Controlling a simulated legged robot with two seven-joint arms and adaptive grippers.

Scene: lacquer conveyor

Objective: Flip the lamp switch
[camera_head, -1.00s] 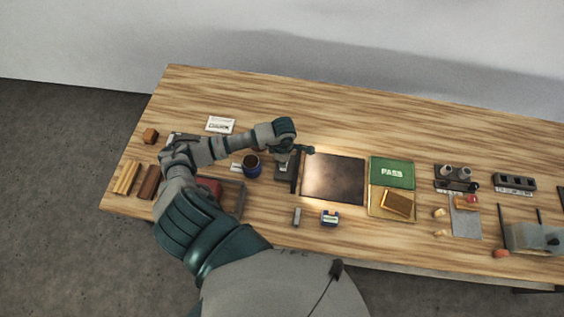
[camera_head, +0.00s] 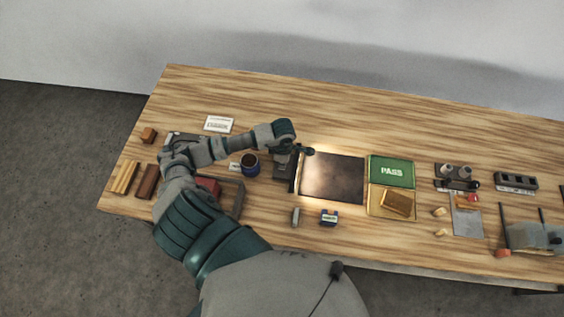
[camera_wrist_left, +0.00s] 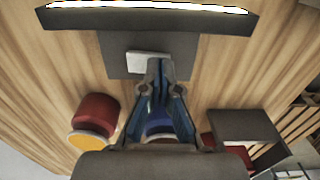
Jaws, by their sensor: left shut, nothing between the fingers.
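The lamp is a dark bar (camera_head: 296,173) beside the dark square panel, and light falls on the panel's near edge. In the left wrist view the lamp bar (camera_wrist_left: 150,20) crosses the top with a bright lit strip. Below it lies a dark grey base (camera_wrist_left: 115,55) with a pale switch piece (camera_wrist_left: 147,62). My right gripper is out of view.
The wrist view shows a red cylinder (camera_wrist_left: 95,113) and a dark tray (camera_wrist_left: 245,125). The dark panel (camera_head: 335,178) and green PASS pad (camera_head: 392,171) lie right. The table's back is clear.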

